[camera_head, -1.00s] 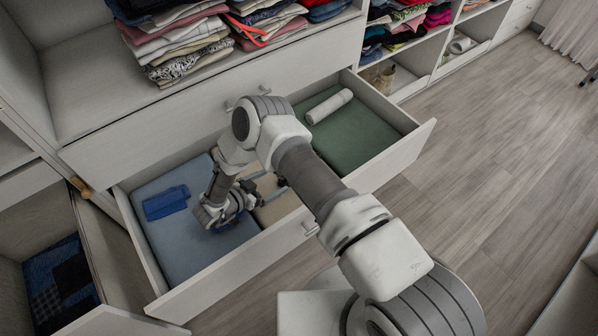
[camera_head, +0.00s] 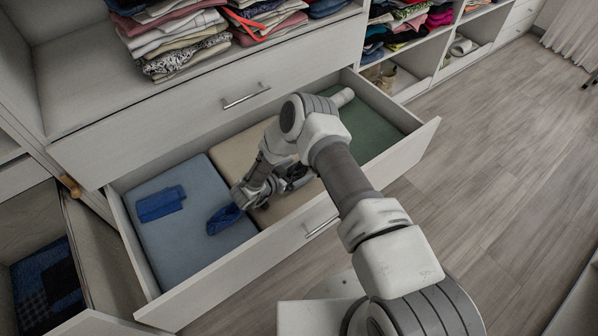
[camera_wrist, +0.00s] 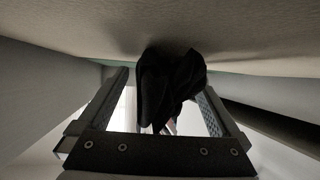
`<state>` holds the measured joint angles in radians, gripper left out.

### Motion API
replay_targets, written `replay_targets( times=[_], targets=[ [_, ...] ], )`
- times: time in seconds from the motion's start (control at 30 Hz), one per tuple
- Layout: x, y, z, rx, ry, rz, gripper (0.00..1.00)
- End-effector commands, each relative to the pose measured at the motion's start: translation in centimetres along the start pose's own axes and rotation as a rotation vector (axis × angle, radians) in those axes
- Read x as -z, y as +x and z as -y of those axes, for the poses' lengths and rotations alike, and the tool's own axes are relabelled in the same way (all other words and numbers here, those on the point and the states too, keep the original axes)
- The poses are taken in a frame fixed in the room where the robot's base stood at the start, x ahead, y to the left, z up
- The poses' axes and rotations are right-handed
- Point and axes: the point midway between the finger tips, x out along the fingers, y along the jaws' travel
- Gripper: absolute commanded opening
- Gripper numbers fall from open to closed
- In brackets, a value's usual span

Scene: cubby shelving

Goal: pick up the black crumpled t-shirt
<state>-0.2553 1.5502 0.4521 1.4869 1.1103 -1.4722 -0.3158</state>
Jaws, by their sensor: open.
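The black crumpled t-shirt (camera_wrist: 168,75) shows in the wrist view as a dark bunched cloth between the two fingers. My gripper (camera_wrist: 165,84) is open, with one finger on each side of the cloth; I cannot tell whether they touch it. In the head view my gripper (camera_head: 298,182) is low inside the open drawer (camera_head: 245,268), over the beige middle section (camera_head: 236,152). The shirt cannot be told apart from the dark gripper there.
A folded blue cloth (camera_head: 160,204) and a crumpled blue cloth (camera_head: 225,218) lie on the drawer's blue left section (camera_head: 190,240). A white roll (camera_head: 343,97) is on the green right section (camera_head: 372,135). Drawer walls surround my gripper. Folded clothes (camera_head: 178,40) are stacked above.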

Motion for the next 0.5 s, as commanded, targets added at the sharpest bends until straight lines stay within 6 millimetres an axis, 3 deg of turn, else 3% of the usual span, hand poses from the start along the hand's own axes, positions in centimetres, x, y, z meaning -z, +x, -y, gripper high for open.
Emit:
replay_targets(
  times=[0.17, 0.5],
  targets=[
    [0.04, -0.02, 0.00, 0.000, 0.000, 0.000, 0.99],
    [0.02, -0.05, 0.00, 0.000, 0.000, 0.000, 0.38]
  ],
)
